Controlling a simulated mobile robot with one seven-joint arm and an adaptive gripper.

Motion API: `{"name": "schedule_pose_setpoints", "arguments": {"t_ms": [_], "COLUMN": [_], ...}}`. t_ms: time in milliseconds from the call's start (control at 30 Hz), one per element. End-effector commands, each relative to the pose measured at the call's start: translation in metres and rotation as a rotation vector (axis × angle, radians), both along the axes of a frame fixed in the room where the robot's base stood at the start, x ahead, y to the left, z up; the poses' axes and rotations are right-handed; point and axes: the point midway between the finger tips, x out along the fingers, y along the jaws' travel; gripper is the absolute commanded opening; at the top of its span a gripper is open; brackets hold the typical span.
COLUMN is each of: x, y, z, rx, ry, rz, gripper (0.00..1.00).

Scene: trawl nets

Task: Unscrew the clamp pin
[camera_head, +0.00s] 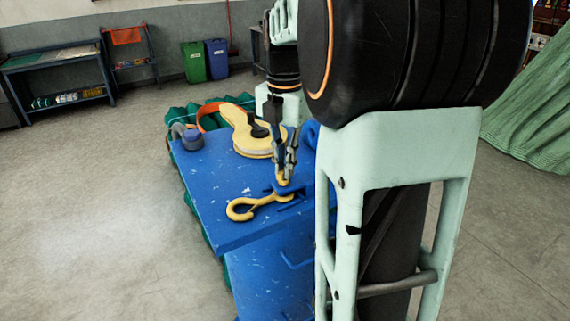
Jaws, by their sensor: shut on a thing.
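My gripper (287,160) points down over the blue workbench top (222,224). The exact contact between fingers and pin is small and partly hidden by the fingers.
A yellow pulley block (252,140) lies behind my gripper. A grey-blue shackle-like part (190,137) sits at the bench's far left corner. My arm hides the bench's right side. Floor at left is clear.

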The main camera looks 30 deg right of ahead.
Motion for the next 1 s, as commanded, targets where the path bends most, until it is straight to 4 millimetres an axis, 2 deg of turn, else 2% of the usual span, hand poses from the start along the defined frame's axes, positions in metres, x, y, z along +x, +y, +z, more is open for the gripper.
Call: {"name": "schedule_pose_setpoints", "arguments": {"t_ms": [33, 667, 700, 833, 1000], "x": [-0.0034, -0.0031, -0.0031, -0.0025, -0.0015], "y": [0.0005, 0.0008, 0.0008, 0.0006, 0.0005], "z": [-0.006, -0.0059, -0.0058, -0.0049, -0.0032], "rx": [0.005, 0.005, 0.005, 0.003, 0.002], "ry": [0.016, 0.016, 0.016, 0.012, 0.008], "rz": [0.016, 0.068, 0.068, 0.067, 0.066], "gripper": [0.0, 0.0, 0.09, 0.23, 0.25]}}
